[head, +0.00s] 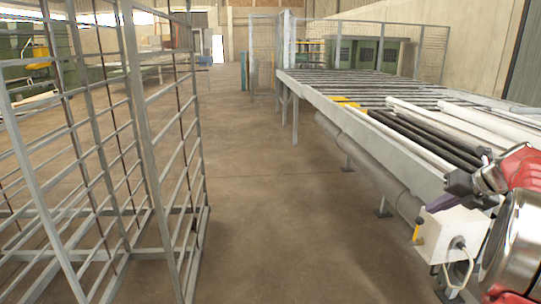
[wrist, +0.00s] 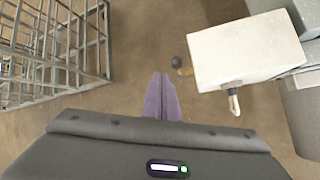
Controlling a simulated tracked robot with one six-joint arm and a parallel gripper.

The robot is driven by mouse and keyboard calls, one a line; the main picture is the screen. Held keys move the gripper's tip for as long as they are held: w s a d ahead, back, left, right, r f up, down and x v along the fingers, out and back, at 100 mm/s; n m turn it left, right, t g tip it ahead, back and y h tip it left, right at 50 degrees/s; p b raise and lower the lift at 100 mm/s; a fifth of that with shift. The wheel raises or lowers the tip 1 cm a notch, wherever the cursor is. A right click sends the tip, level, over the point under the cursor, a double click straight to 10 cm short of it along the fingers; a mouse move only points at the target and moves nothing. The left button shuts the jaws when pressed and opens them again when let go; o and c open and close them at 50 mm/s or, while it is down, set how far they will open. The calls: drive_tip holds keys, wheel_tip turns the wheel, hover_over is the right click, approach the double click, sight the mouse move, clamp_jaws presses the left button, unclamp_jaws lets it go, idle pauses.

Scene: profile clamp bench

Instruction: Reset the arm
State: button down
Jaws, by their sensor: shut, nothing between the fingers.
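My gripper (wrist: 161,78) shows in the wrist view as two purple fingers pressed together, with nothing between them. They point out over the bare concrete floor, left of a white box. In the head view my gripper (head: 432,206) is at the right edge, its purple fingers reaching left and down beside the bench. My red and silver arm links fill the lower right corner there and hide part of the bench end.
A roller bench (head: 391,153) carrying white and black profiles runs along the right. The white box (head: 450,236) with a cable hangs at its near end, also close right in the wrist view (wrist: 245,50). A wire cage rack (head: 138,130) stands left. The aisle floor (head: 265,200) between is clear.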

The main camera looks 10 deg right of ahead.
drive_tip(key=s+a+f+n+g, duration=0.2)
drive_tip(key=s+f+n, duration=0.3)
drive_tip(key=n, duration=0.6)
drive_tip(key=s+a+n, duration=0.5)
drive_tip(key=a+n, duration=0.5)
drive_tip(key=a, duration=0.4)
drive_tip(key=s+a+n, duration=0.5)
drive_tip(key=a+n, duration=0.5)
drive_tip(key=a, duration=0.4)
drive_tip(key=s+a+n+h, duration=0.1)
drive_tip(key=s+a+n, duration=0.5)
drive_tip(key=a+n, duration=0.5)
drive_tip(key=a, duration=0.3)
drive_tip(key=shift+a, duration=0.4)
drive_tip(key=shift+a, duration=0.1)
